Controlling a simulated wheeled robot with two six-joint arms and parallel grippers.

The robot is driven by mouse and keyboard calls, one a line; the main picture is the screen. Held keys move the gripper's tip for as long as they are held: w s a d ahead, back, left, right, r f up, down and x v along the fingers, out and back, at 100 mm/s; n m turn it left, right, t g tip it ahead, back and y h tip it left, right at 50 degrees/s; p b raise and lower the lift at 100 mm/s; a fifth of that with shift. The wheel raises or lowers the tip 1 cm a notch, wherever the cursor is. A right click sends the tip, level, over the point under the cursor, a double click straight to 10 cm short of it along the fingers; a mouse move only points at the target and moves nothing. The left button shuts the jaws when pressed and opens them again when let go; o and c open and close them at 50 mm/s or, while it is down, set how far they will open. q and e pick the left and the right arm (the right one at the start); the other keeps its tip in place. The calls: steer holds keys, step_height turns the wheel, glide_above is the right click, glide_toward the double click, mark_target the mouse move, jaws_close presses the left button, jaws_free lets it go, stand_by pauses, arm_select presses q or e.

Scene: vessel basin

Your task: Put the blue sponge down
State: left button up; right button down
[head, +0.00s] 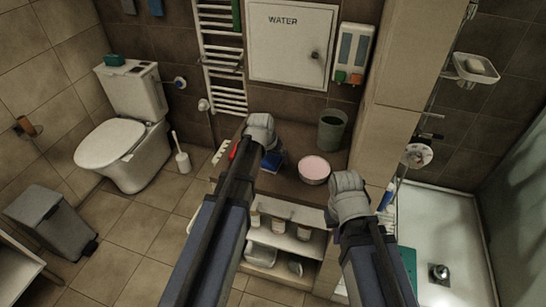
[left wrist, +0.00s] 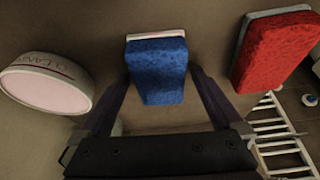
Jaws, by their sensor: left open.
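The blue sponge (head: 272,161) is on the brown counter (head: 285,190) in the head view. In the left wrist view the blue sponge (left wrist: 158,72) lies between the two dark fingers of my left gripper (left wrist: 158,90), with a pale layer at its far edge. The fingers stand apart with narrow gaps beside the sponge, so my left gripper is open around it. In the head view my left gripper (head: 263,145) is over the counter's left part, its fingers mostly hidden. My right gripper (head: 348,200) is at the counter's right front; its fingertips are hidden.
A round pink-filled bowl (head: 314,170) stands right of the blue sponge, its lettered rim (left wrist: 45,85) visible in the left wrist view. A red sponge (left wrist: 275,50) lies on the other side. A dark green bin-like cup (head: 331,131) stands behind. Shelves with bottles (head: 278,228) are below the counter.

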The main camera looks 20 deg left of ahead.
mark_target(271, 162)
arm_select(q)
steer(key=p+v, duration=0.4)
steer(key=v, duration=0.1)
steer(key=p+v, duration=0.3)
steer(key=shift+w+d, duration=0.15)
steer(key=shift+d, duration=0.15)
steer(key=s+d, duration=0.2)
steer(key=s, duration=0.1)
steer(key=s+d+f+g, duration=0.1)
steer(key=s+d, duration=0.2)
steer(key=s+d+m+g, duration=0.1)
steer(key=s+d, duration=0.2)
steer(key=shift+s+f, duration=0.15)
steer(key=shift+s, duration=0.05)
steer(key=s+d+m+g+y, duration=0.1)
steer(key=s+d, duration=0.4)
steer(key=s, duration=0.7)
steer(key=shift+f+g+y, duration=0.15)
steer(key=shift+g+y, duration=0.35)
steer(key=shift+g, duration=0.4)
